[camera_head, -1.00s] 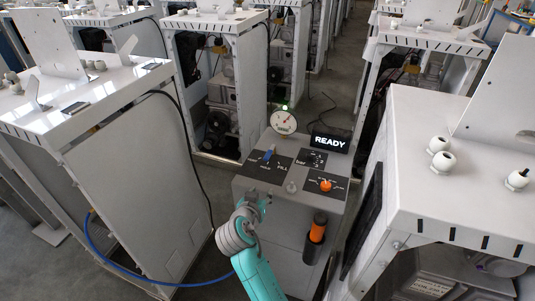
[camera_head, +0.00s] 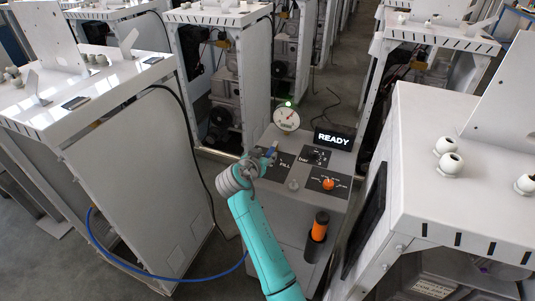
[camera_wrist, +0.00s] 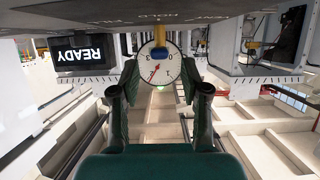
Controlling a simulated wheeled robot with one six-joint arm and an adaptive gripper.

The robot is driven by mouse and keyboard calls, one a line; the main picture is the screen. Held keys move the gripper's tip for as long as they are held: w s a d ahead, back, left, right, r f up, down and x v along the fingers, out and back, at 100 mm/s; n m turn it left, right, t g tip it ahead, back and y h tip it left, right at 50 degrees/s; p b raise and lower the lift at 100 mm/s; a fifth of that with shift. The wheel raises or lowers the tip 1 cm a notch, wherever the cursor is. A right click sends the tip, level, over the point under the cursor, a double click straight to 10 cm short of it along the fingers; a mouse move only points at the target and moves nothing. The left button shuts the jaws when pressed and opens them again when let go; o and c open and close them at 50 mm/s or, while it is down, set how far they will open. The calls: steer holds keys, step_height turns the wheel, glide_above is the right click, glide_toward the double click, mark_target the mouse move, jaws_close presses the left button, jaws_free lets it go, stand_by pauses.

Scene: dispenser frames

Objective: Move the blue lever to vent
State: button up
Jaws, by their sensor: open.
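The blue lever (camera_head: 271,151) stands on the back left of the grey dispenser's top panel (camera_head: 318,163), partly covered by my gripper in the head view. My gripper (camera_head: 264,160) is just to its front left, over the lever's dark label plate. The "FILL" label shows; the rest of that plate is hidden. In the wrist view, which is upside down, my gripper (camera_wrist: 159,70) is open. The blue lever tip (camera_wrist: 158,54) on its yellow stem shows between the fingertips, in front of the gauge. I cannot tell whether the fingers touch it.
A round gauge (camera_head: 286,119) with a green light above it stands behind the lever. A display (camera_head: 333,138) reads "READY". An orange knob (camera_head: 328,184) and a small silver knob (camera_head: 293,185) are on the panel. An orange-topped cylinder (camera_head: 320,224) hangs at the front. White cabinets flank both sides.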

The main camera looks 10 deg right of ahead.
mark_target(272, 152)
steer(key=shift+x, duration=1.15)
jaws_close()
